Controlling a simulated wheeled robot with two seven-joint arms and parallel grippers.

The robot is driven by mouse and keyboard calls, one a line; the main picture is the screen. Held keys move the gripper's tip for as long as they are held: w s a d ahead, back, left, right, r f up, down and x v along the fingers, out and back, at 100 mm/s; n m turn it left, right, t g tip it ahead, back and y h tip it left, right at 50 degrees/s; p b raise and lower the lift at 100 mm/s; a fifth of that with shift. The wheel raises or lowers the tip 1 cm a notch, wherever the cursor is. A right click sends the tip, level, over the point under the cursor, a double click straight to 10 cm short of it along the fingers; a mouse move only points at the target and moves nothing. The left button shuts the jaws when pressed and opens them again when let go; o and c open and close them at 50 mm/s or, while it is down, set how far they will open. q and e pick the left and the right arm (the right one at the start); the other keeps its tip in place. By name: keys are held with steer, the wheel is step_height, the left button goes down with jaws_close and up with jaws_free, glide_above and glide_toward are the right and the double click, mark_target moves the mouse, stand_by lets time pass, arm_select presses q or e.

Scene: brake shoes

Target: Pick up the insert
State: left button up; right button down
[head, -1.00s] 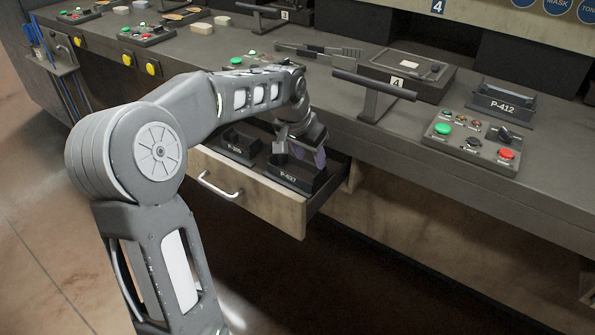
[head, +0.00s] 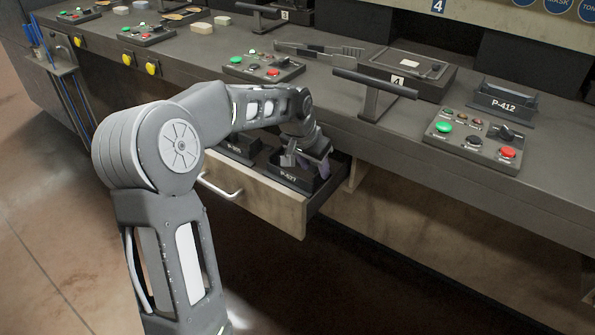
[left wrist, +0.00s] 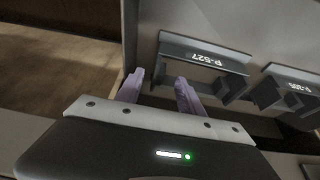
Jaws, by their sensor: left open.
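A dark insert labelled like P-527 (head: 287,176) sits in the open drawer (head: 262,207); it also shows in the left wrist view (left wrist: 205,57), its label inverted. A second dark insert (head: 238,150) lies beside it, also in the wrist view (left wrist: 292,86). My left gripper (head: 306,163) is open at the P-527 insert. My right gripper is not in view.
Another insert, P-412 (head: 502,104), stands on the counter (head: 390,150) behind a button panel (head: 473,143). A black handle bar on a post (head: 375,88) rises from the counter near my left arm. Floor in front of the drawer is clear.

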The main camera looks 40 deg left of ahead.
arm_select(q)
steer(key=x, duration=0.2)
steer(key=shift+w+f, duration=0.1)
steer(key=shift+f, duration=0.15)
steer(key=shift+c, duration=0.3)
jaws_close()
stand_by(0.4)
steer(key=shift+r, duration=0.15)
stand_by(0.7)
